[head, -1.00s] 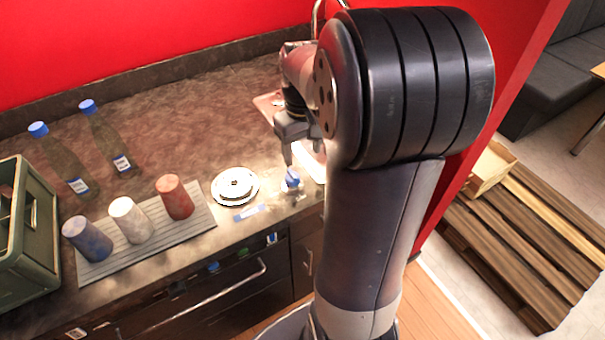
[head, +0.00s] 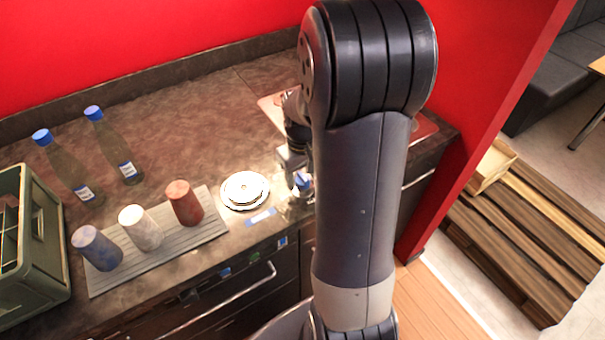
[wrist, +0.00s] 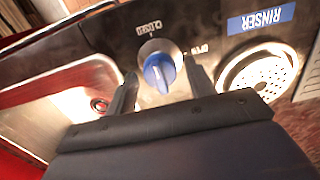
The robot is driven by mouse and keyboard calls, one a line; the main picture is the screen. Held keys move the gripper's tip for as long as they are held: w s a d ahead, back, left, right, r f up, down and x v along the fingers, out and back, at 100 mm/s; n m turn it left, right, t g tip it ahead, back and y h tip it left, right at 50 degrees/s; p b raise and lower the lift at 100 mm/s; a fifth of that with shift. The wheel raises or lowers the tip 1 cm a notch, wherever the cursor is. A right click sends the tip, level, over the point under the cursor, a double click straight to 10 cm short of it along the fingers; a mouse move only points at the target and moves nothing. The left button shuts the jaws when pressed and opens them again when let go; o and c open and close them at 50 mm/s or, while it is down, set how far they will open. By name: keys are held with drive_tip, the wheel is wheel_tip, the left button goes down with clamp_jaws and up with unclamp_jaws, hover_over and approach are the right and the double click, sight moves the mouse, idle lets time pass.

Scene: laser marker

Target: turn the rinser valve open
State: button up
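The rinser valve has a blue knob (wrist: 160,72) on a round pale base. In the wrist view its raised grip runs roughly up and down the picture, roughly in line with the CLOSED mark (wrist: 148,28); the OPEN mark (wrist: 199,48) is to its right. My gripper (wrist: 162,78) is open, one finger on each side of the knob, with gaps visible. In the head view the blue knob (head: 303,181) is right below my gripper (head: 294,168), and my arm partly hides both. The blue RINSER label (wrist: 261,19) and round rinser (wrist: 258,71) are to the right in the wrist view.
A sink basin (wrist: 60,88) is left of the valve in the wrist view. In the head view, several cups stand on a ribbed mat (head: 190,238), with two bottles (head: 113,145) behind and a green crate (head: 30,285) at far left. Counter around the bottles is clear.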

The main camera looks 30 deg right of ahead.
drive_tip(key=c, duration=0.8)
drive_tip(key=shift+m, duration=0.4)
drive_tip(key=m, duration=0.4)
drive_tip(key=shift+b, duration=0.3)
drive_tip(key=m, duration=0.9)
drive_tip(key=shift+b, duration=0.3)
drive_tip(key=shift+m, duration=2)
